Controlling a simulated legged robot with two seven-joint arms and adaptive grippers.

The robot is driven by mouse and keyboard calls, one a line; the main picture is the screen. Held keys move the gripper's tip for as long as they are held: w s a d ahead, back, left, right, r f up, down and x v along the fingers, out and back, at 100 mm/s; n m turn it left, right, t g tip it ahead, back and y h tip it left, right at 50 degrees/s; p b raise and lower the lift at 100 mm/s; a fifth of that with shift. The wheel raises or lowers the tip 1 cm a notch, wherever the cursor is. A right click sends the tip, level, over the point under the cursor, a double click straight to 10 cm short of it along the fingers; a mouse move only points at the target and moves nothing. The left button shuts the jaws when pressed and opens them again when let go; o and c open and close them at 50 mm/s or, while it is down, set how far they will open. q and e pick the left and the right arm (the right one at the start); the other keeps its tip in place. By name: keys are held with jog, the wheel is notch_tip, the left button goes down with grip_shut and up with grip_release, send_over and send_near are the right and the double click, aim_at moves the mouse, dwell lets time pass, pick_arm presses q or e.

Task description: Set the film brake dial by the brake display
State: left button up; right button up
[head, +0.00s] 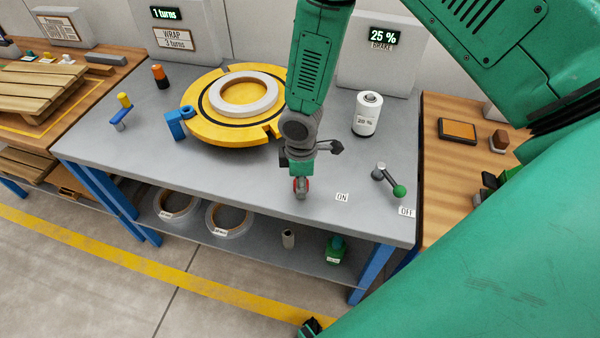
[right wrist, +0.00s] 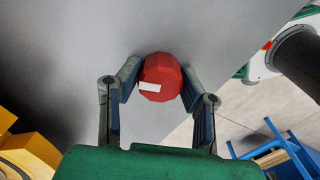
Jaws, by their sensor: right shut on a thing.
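The brake display (head: 384,35) at the back of the grey table reads 25 % above a BRAKE label. The red brake dial (head: 302,187) sits near the table's front edge, mostly hidden by my right gripper in the head view. In the right wrist view, the dial (right wrist: 161,78) is a faceted red knob with a white mark on its left side. My right gripper (right wrist: 157,88) is shut on the dial, with one finger on each side. My left gripper is not in view.
A green-knobbed lever (head: 388,180) lies to the right between ON and OFF labels. A yellow turntable (head: 205,125) bears a pale coil (head: 244,105). The turns display (head: 165,13) reads 1 turns.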

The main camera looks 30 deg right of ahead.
jog(key=shift+n+p, duration=0.55)
jog(key=shift+n, duration=0.65)
jog(key=shift+w, duration=0.1)
jog(key=o, duration=1.1)
jog(key=shift+r, duration=0.1)
jog(key=shift+r, duration=0.4)
notch_tip(320, 180, up, 11)
jog(key=shift+d+f, duration=0.1)
